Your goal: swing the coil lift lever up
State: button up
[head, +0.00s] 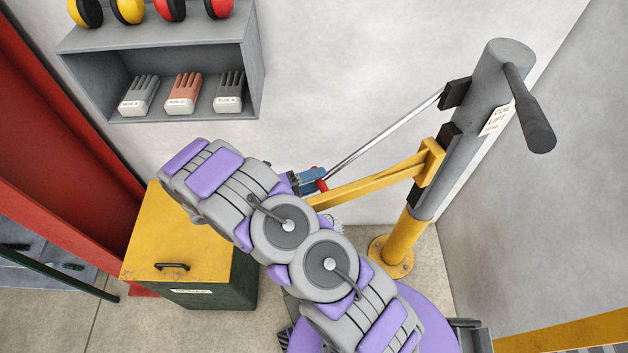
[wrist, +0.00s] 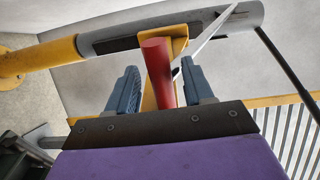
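The grey lift post (head: 487,100) with a "COIL LIFT" label stands at right on a yellow base. A yellow lever arm (head: 375,178) runs from it down left toward my gripper (head: 307,182). In the wrist view, the lever's red handle (wrist: 158,75) lies between the two blue-grey fingers of my gripper (wrist: 160,82). Narrow gaps show on both sides of the handle, so the fingers look open around it. A dark handle (head: 535,125) also hangs from the post's top. My arm hides part of the lever's near end in the head view.
A thin silver rod (head: 385,137) runs from the post toward the lever's handle end. A yellow-lidded bin (head: 180,240) stands left of my arm. A grey wall shelf (head: 165,40) holds gloves and ear defenders. Walls stand behind and right of the post.

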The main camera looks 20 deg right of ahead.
jog(key=shift+a, duration=0.9)
jog(key=shift+c, duration=2.2)
jog(key=shift+d, duration=0.2)
grip_shut()
jog(key=shift+s, duration=0.1)
